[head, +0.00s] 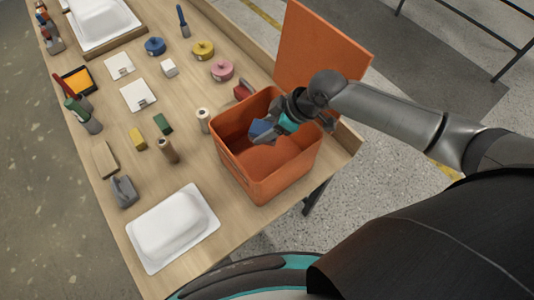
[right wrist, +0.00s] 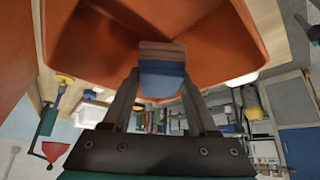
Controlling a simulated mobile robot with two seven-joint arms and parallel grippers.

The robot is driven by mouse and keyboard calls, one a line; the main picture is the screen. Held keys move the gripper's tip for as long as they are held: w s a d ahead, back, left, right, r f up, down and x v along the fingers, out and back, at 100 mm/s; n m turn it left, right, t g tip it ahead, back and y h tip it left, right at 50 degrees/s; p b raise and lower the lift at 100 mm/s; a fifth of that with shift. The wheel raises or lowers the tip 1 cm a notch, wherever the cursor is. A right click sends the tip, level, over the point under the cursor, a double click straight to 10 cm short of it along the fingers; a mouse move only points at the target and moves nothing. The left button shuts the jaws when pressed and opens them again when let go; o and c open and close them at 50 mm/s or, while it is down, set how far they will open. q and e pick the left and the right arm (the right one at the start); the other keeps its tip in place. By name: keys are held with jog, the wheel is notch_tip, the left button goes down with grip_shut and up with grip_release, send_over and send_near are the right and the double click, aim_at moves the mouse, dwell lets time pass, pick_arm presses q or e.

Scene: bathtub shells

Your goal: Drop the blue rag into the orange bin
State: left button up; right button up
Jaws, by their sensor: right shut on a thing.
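The orange bin (head: 265,186) stands open on the near right part of the workbench, its lid raised behind it. My right gripper (head: 266,131) reaches in from the right over the bin's opening. It is shut on the blue rag (head: 259,126), a small folded piece. In the right wrist view the rag (right wrist: 162,82) sits between the two fingers (right wrist: 160,78), with the orange bin wall (right wrist: 85,40) close beyond it. How far the rag is below the bin's rim is hard to tell. My left gripper is not in view.
On the wooden bench (head: 185,105), a white tub shell (head: 172,229) lies left of the bin. A beige cylinder (head: 203,120) and a red tool (head: 242,91) stand close to the bin. Tape rolls, pads, blocks and tools spread farther left. The raised orange lid (head: 318,50) stands behind.

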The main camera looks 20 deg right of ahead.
jog(key=shift+f, duration=0.15)
jog(key=o, duration=1.4)
jog(key=v, duration=1.5)
jog(key=shift+s, duration=0.1)
